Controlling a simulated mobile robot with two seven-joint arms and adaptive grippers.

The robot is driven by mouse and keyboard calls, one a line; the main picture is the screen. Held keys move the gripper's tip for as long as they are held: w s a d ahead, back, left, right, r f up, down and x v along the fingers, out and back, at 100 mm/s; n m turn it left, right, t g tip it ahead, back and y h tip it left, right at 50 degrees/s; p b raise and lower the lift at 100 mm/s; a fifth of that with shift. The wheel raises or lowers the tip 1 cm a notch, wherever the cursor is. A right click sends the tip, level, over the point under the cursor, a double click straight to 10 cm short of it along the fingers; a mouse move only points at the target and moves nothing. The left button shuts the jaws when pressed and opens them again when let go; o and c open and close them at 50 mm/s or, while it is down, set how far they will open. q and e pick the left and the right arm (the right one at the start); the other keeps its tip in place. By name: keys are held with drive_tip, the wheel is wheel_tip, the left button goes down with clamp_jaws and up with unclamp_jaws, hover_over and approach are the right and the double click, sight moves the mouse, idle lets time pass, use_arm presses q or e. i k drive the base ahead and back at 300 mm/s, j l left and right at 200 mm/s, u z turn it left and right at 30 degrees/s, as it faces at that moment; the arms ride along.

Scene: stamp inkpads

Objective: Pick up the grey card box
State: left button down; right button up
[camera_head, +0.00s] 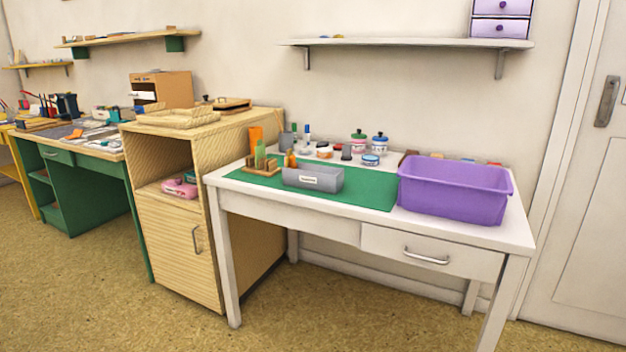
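A grey box (313,178) with a small white label on its front lies on the green mat (372,191) near the front of the white table (508,222). It is long and low, and its whole front shows. A smaller grey item (285,141) stands upright behind it at the back left of the mat. Neither of my grippers shows in the head view.
A purple tub (454,192) stands right of the mat. A wooden stand (261,166) with orange and green items is left of the grey box. Jars (359,142) and bottles stand behind. A shelf (405,42) hangs above. A wooden cabinet (173,223) adjoins on the left. Floor in front is clear.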

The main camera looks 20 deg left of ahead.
sight(316, 177)
drive_tip(key=i+j+z, duration=0.1)
drive_tip(key=i+j, duration=0.15)
drive_tip(key=i+j+z, duration=0.1)
drive_tip(key=i+j, duration=0.15)
drive_tip(key=j, duration=0.25)
drive_tip(key=i+j+z, duration=0.15)
drive_tip(key=i+j, duration=0.1)
drive_tip(key=j, duration=0.1)
